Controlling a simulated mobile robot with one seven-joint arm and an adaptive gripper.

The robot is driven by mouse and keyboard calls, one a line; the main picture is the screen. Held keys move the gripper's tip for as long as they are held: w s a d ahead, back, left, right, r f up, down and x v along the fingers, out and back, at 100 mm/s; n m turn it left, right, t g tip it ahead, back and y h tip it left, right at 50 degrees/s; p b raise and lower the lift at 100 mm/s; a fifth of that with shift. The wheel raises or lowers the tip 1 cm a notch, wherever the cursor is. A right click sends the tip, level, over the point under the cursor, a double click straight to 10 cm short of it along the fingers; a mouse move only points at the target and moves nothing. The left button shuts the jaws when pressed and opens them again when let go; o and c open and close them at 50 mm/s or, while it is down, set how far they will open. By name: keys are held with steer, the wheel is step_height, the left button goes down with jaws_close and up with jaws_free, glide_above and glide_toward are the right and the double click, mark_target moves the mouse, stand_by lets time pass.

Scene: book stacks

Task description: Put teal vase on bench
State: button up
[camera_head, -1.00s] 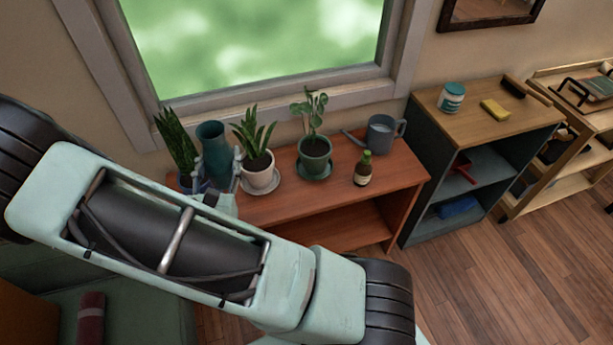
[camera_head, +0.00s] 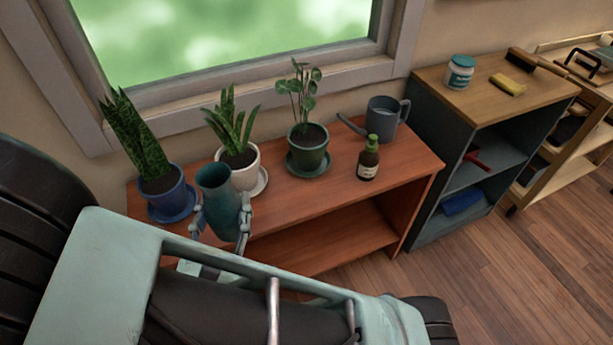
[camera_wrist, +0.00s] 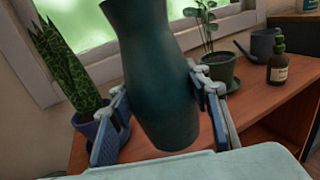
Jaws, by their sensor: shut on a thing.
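The teal vase (camera_head: 222,207) is held upright, tilted slightly, between the fingers of my gripper (camera_head: 222,222). It also fills the middle of the wrist view (camera_wrist: 155,75), with a finger of my gripper (camera_wrist: 160,110) on each side. In the head view the vase is in front of the reddish wooden plant stand (camera_head: 330,197), overlapping its front edge. In the wrist view the base of the vase shows below the fingers and appears clear of any surface. The task's bench cannot be identified for certain.
On the stand are a snake plant in a blue pot (camera_head: 165,195), a plant in a white pot (camera_head: 242,170), a plant in a green pot (camera_head: 308,150), a brown bottle (camera_head: 369,160) and a grey watering can (camera_head: 384,115).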

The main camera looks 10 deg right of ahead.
steer(key=shift+s+f, duration=0.1)
steer(key=shift+f, duration=0.15)
steer(key=shift+f+b, duration=0.15)
steer(key=shift+b, duration=0.3)
steer(key=w+a+f+b, duration=0.2)
steer(key=w+f, duration=0.2)
steer(key=w+a+f+b, duration=0.2)
steer(key=w+f, duration=0.2)
steer(key=w+a+f+b, duration=0.2)
steer(key=w+f+b, duration=0.1)
steer(key=w+f, duration=0.1)
steer(key=shift+w+a+f, duration=0.1)
steer(key=shift+w+f, duration=0.15)
steer(key=shift+f, duration=0.1)
